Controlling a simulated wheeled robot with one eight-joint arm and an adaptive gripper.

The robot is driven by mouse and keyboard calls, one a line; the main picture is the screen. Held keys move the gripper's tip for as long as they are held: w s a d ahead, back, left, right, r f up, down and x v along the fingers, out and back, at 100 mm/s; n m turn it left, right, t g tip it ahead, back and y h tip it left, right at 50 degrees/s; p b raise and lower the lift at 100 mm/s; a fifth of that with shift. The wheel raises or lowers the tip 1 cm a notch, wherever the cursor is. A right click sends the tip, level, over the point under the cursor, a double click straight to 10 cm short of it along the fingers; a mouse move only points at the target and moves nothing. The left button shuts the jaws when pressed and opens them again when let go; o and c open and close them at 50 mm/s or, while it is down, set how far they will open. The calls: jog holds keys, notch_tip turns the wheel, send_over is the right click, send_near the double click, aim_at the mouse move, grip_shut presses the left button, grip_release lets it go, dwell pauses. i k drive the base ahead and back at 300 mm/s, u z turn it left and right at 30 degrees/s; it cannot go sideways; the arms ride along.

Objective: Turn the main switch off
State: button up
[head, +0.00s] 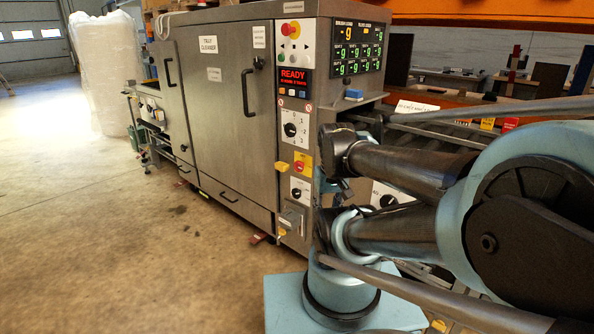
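The tray cleaner (222,140) is a grey steel cabinet in the middle of the head view. A red rotary switch on a yellow plate (302,163), which looks like the main switch, sits on its narrow control column, below a black dial (290,130). Its handle is too small to read the position surely. The display (293,77) is lit and reads READY in red. My arm's links stand just right of the column, apart from the switch in the picture. My gripper cannot be made out in this view.
A second dial (300,191) and a grey box (291,218) sit lower on the column. A red emergency button (294,28) is at the top. A roller conveyor (430,132) runs behind my arm at right. The concrete floor (110,240) at left is clear.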

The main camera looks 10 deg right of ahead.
aim_at(298, 166)
jog(key=k, duration=0.45)
jog(key=z, duration=1.05)
jog(key=k, duration=1.05)
jog(key=u, duration=1.75)
jog(key=i, duration=1)
jog(key=z, duration=0.1)
